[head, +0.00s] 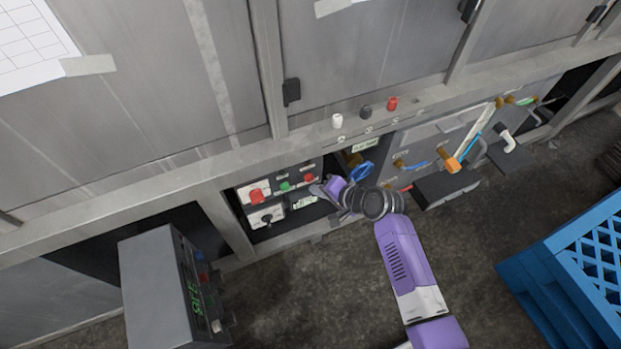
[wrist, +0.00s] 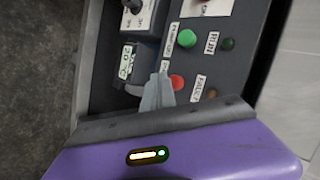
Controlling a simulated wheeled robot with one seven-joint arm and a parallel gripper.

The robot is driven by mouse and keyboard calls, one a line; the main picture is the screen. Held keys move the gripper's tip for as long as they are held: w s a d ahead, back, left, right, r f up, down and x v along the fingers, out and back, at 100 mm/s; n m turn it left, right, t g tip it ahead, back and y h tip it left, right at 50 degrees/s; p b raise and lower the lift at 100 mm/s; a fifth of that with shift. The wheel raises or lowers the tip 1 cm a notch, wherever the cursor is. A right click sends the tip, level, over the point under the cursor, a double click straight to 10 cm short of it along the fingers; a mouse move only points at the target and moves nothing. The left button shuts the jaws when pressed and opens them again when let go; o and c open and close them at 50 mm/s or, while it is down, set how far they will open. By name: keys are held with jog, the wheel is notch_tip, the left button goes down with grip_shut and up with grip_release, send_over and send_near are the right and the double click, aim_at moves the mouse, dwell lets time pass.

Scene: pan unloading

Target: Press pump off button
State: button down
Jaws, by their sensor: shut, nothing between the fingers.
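The pump control panel sits in a recess under the machine. Its red button (head: 309,178), seemingly pump off, shows in the head view at the panel's right, beside the green button (head: 285,186). In the wrist view the red button (wrist: 178,82) lies below the green button (wrist: 187,38), and its label is partly hidden by the fingers. My gripper (head: 317,188) is shut and empty. In the wrist view its grey fingertips (wrist: 160,77) are just left of the red button and overlap its edge. I cannot tell whether they touch it.
A larger red knob (head: 257,196) and a black switch (head: 267,218) are left on the panel. A grey box (head: 155,288) with a green display stands at front left. A blue crate (head: 540,275) stands at right. Valves and pipes lie right of the panel.

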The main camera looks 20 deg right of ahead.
jog(key=shift+s+p, duration=1.1)
jog(key=shift+s, duration=1.35)
